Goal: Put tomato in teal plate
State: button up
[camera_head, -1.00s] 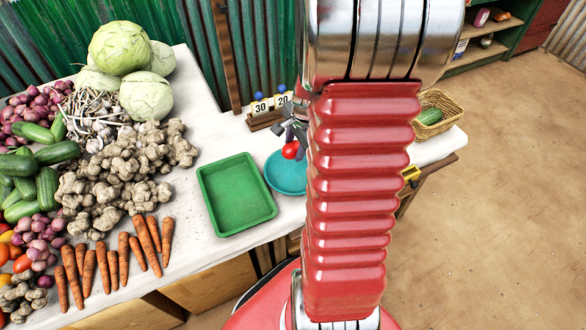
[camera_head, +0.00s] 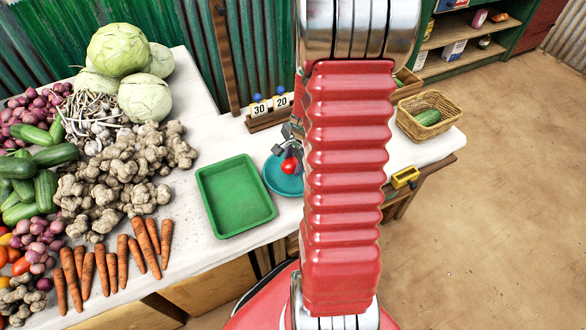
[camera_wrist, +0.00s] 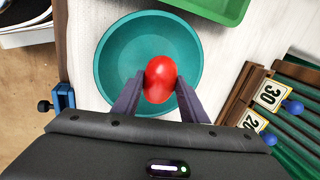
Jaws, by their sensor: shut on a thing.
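The red tomato (camera_wrist: 160,79) is held between the two fingers of my gripper (camera_wrist: 159,90) in the wrist view. In that view the teal plate (camera_wrist: 115,62), round with a raised rim, lies beneath it, and the tomato is over its inside. In the head view the tomato (camera_head: 289,166) shows against the teal plate (camera_head: 272,179), at the end of my gripper (camera_head: 288,158). My red arm hides the plate's right part. I cannot tell if the tomato touches the plate.
A green tray (camera_head: 236,197) stands just left of the plate. Number cards on a wooden holder (camera_head: 268,118) stand behind it. A wicker basket (camera_head: 430,115) with a cucumber is to the right. Carrots, ginger and cabbages fill the table's left.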

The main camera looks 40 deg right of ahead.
aim_at(294, 168)
jog(key=shift+f, duration=1.7)
jog(key=o, duration=1.1)
jog(key=v, duration=1.2)
jog(key=shift+r, duration=0.1)
